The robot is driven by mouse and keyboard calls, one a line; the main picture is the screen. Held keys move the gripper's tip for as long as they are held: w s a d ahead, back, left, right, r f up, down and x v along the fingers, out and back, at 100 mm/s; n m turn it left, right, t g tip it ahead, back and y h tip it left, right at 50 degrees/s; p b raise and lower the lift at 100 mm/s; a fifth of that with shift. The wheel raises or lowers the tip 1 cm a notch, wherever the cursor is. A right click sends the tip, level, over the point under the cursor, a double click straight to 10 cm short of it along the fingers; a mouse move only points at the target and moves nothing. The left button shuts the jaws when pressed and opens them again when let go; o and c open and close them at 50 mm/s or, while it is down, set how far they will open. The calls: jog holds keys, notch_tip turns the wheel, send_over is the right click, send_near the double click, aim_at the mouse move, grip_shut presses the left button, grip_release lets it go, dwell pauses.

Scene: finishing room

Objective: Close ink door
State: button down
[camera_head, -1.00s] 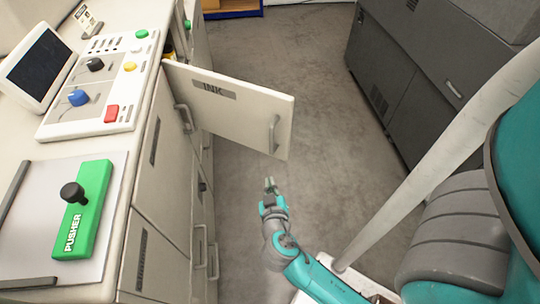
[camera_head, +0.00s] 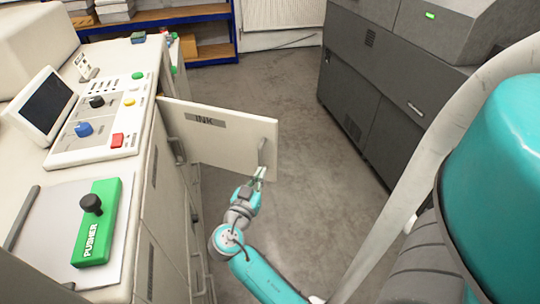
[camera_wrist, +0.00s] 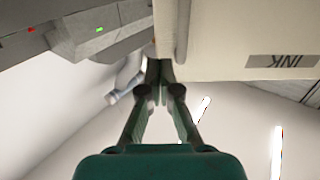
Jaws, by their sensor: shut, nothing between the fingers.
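The ink door (camera_head: 220,140) is a cream panel with a grey INK label (camera_head: 205,121). It stands open, sticking out to the right from the front of the cream machine. Its grey bar handle (camera_head: 263,152) is near the free edge. My gripper (camera_head: 259,176) is shut and empty, at the lower part of the door near the handle; contact cannot be told. In the wrist view the shut fingertips (camera_wrist: 160,68) are beside the edge of the door (camera_wrist: 225,35), with its label upside down at right.
The machine top carries a control panel (camera_head: 100,120), a small screen (camera_head: 47,101) and a green pusher block (camera_head: 97,222). A dark grey cabinet (camera_head: 370,85) stands at right. The floor (camera_head: 300,130) between is clear. Blue-edged shelves (camera_head: 165,17) are at the back.

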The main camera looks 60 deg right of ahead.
aim_at(273, 149)
jog(key=d, duration=0.6)
jog(key=w+d, duration=0.1)
jog(key=d, duration=0.2)
jog(key=shift+d, duration=0.3)
